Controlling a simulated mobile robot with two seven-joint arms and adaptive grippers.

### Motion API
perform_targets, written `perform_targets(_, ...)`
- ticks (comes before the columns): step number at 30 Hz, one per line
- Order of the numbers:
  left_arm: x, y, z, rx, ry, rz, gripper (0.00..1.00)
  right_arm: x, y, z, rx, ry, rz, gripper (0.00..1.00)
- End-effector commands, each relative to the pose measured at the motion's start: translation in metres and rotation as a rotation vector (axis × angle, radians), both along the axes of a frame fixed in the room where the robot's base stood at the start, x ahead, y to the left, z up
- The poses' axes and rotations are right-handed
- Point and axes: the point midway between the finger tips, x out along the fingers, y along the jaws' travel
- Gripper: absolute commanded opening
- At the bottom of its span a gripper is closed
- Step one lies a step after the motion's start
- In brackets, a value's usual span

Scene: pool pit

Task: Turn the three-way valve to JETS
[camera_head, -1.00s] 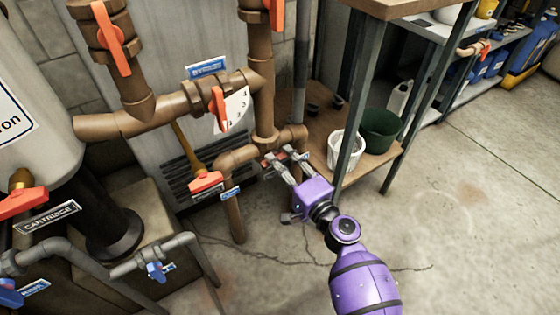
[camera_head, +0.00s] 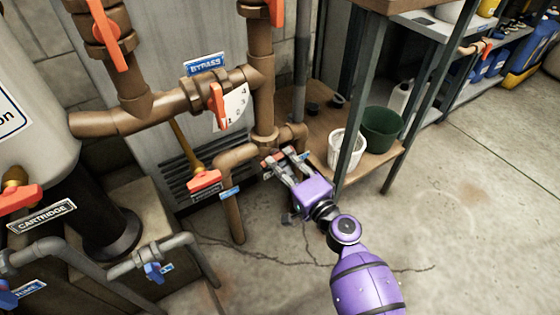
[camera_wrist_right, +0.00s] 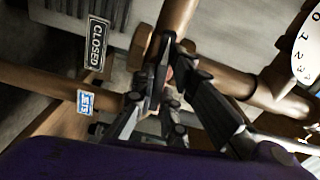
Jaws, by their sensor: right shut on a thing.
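The three-way valve (camera_head: 266,141) sits where the low brown pipes meet, below the vertical pipe. My right gripper (camera_head: 279,160) reaches it from the lower right and is shut on its handle, mostly hidden between the fingers. In the right wrist view, the fingers (camera_wrist_right: 163,88) close around a small reddish part in front of the brown pipe (camera_wrist_right: 172,22). A small blue label (camera_head: 229,193) is on the pipe left of the valve. It shows in the right wrist view (camera_wrist_right: 85,102), too small to read surely. My left gripper is not in view.
An orange-handled valve (camera_head: 217,106) under a BYPASS sign (camera_head: 205,64) is above left. Another orange handle (camera_head: 205,181) is close left of the valve. A shelf (camera_head: 318,140) with white (camera_head: 346,152) and green (camera_head: 382,130) buckets stands right. Floor at lower right is clear.

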Motion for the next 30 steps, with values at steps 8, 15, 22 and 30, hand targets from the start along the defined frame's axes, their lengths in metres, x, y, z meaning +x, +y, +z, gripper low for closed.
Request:
perform_targets(8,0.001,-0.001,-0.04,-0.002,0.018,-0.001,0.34,0.0,-0.001,-0.005,-0.365,-0.266,0.003,0.0)
perform_targets(15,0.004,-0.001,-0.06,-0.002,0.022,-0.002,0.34,0.0,-0.001,-0.001,-0.816,-0.597,0.004,0.0)
perform_targets(22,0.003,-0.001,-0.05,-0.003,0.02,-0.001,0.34,0.0,0.0,0.002,-1.234,-0.899,0.003,0.0)
perform_targets(30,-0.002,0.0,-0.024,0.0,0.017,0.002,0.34,0.0,0.0,0.005,-1.686,-1.228,0.002,0.0)
